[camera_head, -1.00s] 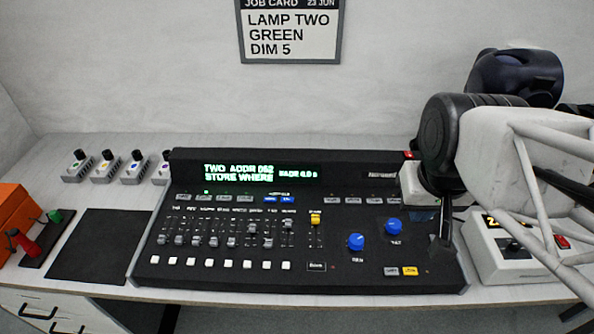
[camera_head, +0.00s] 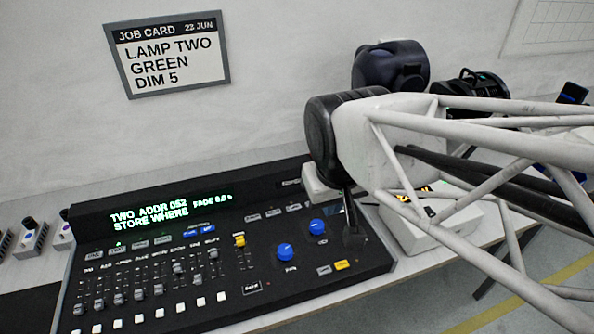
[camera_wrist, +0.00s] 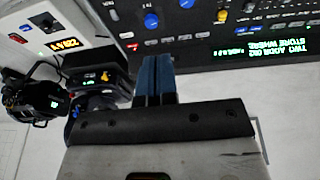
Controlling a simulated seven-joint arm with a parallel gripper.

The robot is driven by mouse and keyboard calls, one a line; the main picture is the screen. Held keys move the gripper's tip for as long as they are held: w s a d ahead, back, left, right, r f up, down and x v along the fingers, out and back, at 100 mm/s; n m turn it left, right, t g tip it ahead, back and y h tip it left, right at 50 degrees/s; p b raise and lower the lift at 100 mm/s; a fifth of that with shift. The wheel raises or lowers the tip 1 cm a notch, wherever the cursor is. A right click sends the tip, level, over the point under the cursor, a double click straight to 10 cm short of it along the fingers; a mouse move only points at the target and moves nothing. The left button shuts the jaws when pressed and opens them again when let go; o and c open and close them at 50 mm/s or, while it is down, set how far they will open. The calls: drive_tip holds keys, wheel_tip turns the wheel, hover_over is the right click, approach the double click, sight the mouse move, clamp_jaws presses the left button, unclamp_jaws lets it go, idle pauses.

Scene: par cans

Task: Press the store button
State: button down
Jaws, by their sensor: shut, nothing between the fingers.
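The lighting console (camera_head: 300,255) is black, with sliders, blue knobs and a lit green display (camera_head: 165,205) reading "TWO ADDR 062" and "STORE WHERE". A yellow button (camera_head: 342,265) and a grey one (camera_head: 324,270) sit together at its lower right. A dark outlined button (camera_head: 252,288) is left of them. Their lettering is too small to read, so I cannot tell which is store. My gripper (camera_head: 352,238) is over the right part of the console, pointing down, its fingers shut and empty. Its closed blue-looking fingers (camera_wrist: 155,75) show in the wrist view, with the console beyond.
A job card (camera_head: 170,55) on the wall reads "LAMP TWO GREEN DIM 5". A white box (camera_head: 430,225) stands right of the console, partly behind my arm. Dark lamps (camera_head: 390,68) stand behind. Small grey units (camera_head: 30,238) are at the left.

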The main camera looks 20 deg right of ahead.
drive_tip(key=w+d+f+n+t+h, duration=0.25)
drive_tip(key=w+d, duration=0.35)
drive_tip(key=w, duration=0.3)
drive_tip(key=w+d+f+n+t+h, duration=0.1)
drive_tip(key=w+d+f+n+t, duration=0.15)
drive_tip(key=w+d, duration=0.6)
drive_tip(key=w+f+n+t+y, duration=0.1)
drive_tip(key=w+f+n+y, duration=0.5)
drive_tip(key=f, duration=0.5)
drive_tip(key=shift+w+d+n, duration=0.3)
drive_tip(key=shift+w, duration=0.75)
drive_tip(key=shift+f, duration=0.15)
drive_tip(key=shift+f, duration=4.2)
drive_tip(key=shift+f, duration=0.2)
